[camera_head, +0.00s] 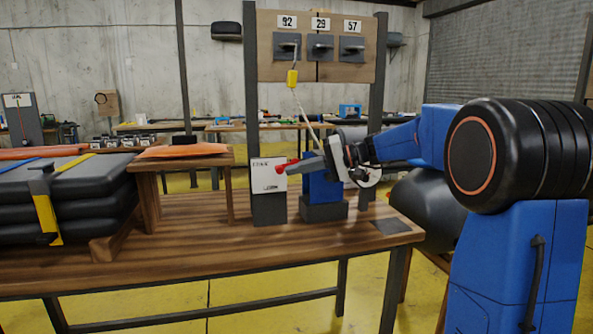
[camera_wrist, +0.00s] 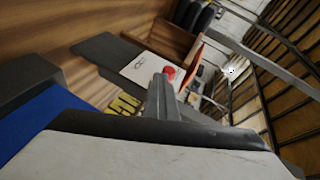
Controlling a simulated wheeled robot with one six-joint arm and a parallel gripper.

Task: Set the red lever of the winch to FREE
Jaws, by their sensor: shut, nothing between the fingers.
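The winch stands on the wooden table, with a white plate (camera_head: 268,175) on a dark post and a blue body (camera_head: 322,188) to its right. The red lever (camera_head: 282,168) shows at the right edge of the white plate. In the wrist view its red knob (camera_wrist: 169,72) sits in front of the white plate (camera_wrist: 143,71), just beyond my fingertips. My gripper (camera_head: 296,167) is shut and empty, its tip at or very close to the red knob. I cannot tell if they touch. The lettering on the plate is too small to read with certainty.
A stack of dark folded boats (camera_head: 75,190) with a yellow strap lies at the left. A small wooden stand (camera_head: 188,160) with an orange item is beside it. The table's front (camera_head: 180,250) is clear.

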